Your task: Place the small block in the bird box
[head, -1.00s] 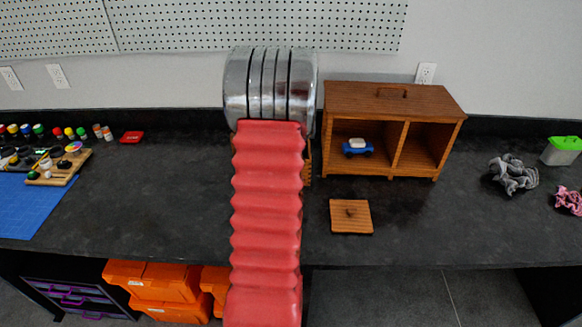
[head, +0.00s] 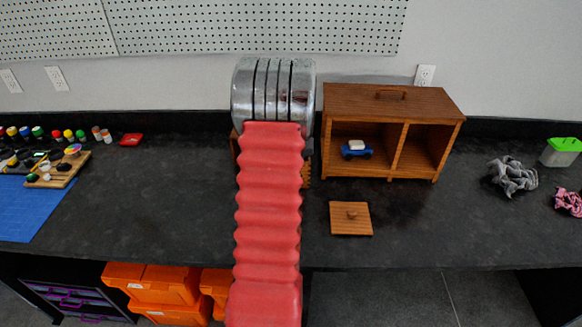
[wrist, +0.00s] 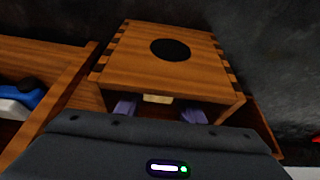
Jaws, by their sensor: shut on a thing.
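The bird box (wrist: 150,65) is a wooden box with finger-jointed corners and a dark round hole in one face, seen in the wrist view. In the head view it is mostly hidden behind my arm, with a jointed edge (head: 307,172) showing. My gripper (wrist: 159,112), with purple fingers, is shut on the small block (wrist: 157,99), a pale piece. The fingers and block are at the box's open side, by the edge of the holed face. I cannot tell how deep they reach. In the head view my arm hides the gripper and block.
A wooden cabinet (head: 395,102) with two compartments stands right of my arm, a blue toy car (head: 357,150) in its left one. A square wooden lid (head: 351,218) with a knob lies in front. Paints and a blue mat (head: 40,205) are at left, grey cloth (head: 512,176) at right.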

